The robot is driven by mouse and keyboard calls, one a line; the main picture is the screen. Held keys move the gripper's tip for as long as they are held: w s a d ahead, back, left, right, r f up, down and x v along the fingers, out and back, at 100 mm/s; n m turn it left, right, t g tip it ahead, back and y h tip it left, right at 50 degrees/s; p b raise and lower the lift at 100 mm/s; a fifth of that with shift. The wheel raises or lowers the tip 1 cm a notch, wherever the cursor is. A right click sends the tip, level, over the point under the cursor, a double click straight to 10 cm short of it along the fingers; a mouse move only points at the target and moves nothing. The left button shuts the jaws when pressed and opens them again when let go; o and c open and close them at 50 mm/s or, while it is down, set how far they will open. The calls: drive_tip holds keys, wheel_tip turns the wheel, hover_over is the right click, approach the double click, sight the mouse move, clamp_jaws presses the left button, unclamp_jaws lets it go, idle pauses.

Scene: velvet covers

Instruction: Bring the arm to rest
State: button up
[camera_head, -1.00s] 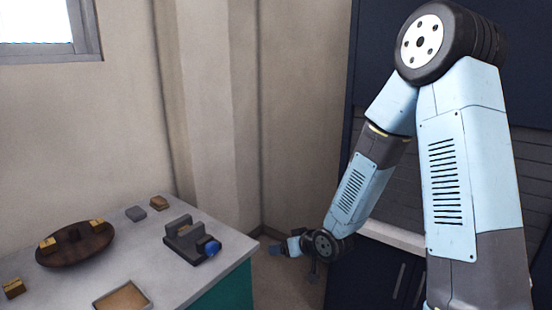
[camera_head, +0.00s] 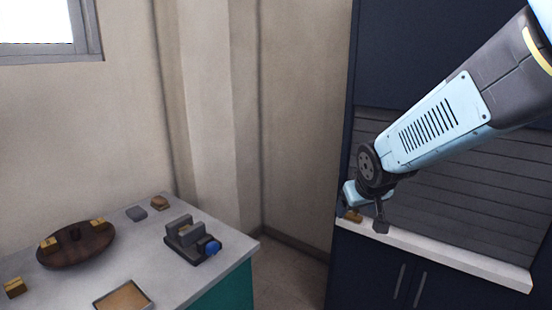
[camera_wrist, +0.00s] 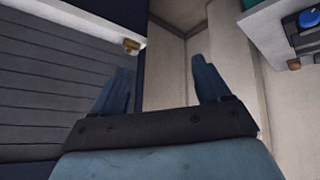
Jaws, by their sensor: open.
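My gripper (camera_head: 366,212) hangs at the end of my arm on the right of the head view, in front of the dark cabinet and near its white ledge. In the wrist view my gripper (camera_wrist: 162,80) shows two blue fingers standing wide apart with nothing between them. Its fingertips are small and partly hidden by the wrist in the head view.
A grey-topped table (camera_head: 75,285) at left bears a round brown tray (camera_head: 75,258), a vise-like device (camera_head: 192,240) with a blue knob, and small blocks. The dark cabinet (camera_head: 385,275) has a white ledge (camera_head: 450,256) with a small brownish object on it. Floor shows between table and cabinet.

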drive_tip(key=s+d+r+m, duration=0.1)
drive_tip(key=s+r, duration=0.3)
drive_tip(key=s, duration=0.4)
drive_tip(key=s+d+r+m+g, duration=0.1)
drive_tip(key=s+d+r, duration=0.2)
drive_tip(key=s, duration=0.5)
drive_tip(key=shift+s+r+g, duration=0.25)
drive_tip(key=shift+r+g, duration=0.05)
drive_tip(key=shift+r, duration=0.5)
